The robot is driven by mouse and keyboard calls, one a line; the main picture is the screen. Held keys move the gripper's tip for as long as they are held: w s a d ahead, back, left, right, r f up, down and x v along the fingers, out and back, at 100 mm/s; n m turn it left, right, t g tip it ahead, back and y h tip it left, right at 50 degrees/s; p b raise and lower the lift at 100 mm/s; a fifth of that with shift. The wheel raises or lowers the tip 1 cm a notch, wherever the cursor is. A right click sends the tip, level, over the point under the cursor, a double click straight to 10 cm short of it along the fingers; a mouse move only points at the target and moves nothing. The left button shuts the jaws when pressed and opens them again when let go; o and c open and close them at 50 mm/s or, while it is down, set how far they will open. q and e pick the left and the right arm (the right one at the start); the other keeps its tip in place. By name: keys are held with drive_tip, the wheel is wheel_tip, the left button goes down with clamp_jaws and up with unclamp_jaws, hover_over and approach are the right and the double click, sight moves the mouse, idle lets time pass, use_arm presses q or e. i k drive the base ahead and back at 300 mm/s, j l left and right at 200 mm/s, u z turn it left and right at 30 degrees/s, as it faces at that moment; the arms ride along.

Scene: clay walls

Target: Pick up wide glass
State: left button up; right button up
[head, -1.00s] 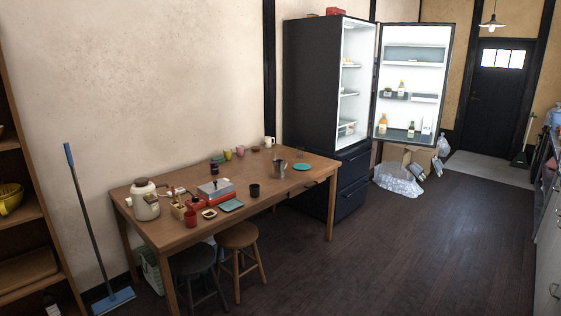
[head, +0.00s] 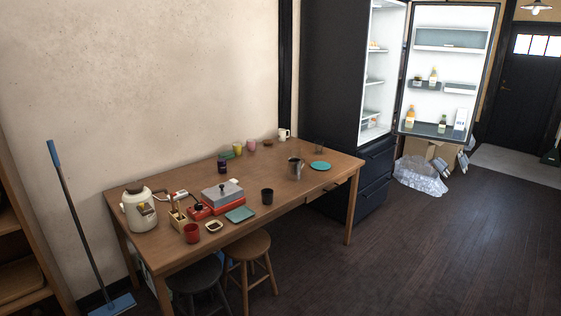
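A small, dim, see-through vessel (head: 318,146) stands near the back right edge of the wooden table (head: 322,184). It may be the wide glass, but it is too small to tell for sure. A grey metal-looking pitcher (head: 295,169) stands nearer, to its left. A dark cup (head: 267,196) stands near the table's front edge. Neither of my grippers shows in the head view.
Two stools (head: 247,247) stand at the table's front. A blue broom (head: 85,230) leans at the left. The fridge (head: 335,90) stands open, with crumpled plastic (head: 420,178) on the floor before it. The floor (head: 430,250) at right is clear.

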sight(296, 155)
drive_tip(key=i+l+z, duration=0.2)
drive_tip(key=i+z, duration=0.25)
drive_tip(key=i, duration=0.4)
drive_tip(key=i+j+z, duration=0.1)
drive_tip(key=i+z, duration=0.3)
drive_tip(key=i, duration=0.45)
drive_tip(key=i+l+u, duration=0.15)
drive_tip(key=i+u, duration=0.3)
drive_tip(key=i+l+u, duration=0.85)
drive_tip(key=i+l, duration=0.05)
drive_tip(key=i, duration=0.1)
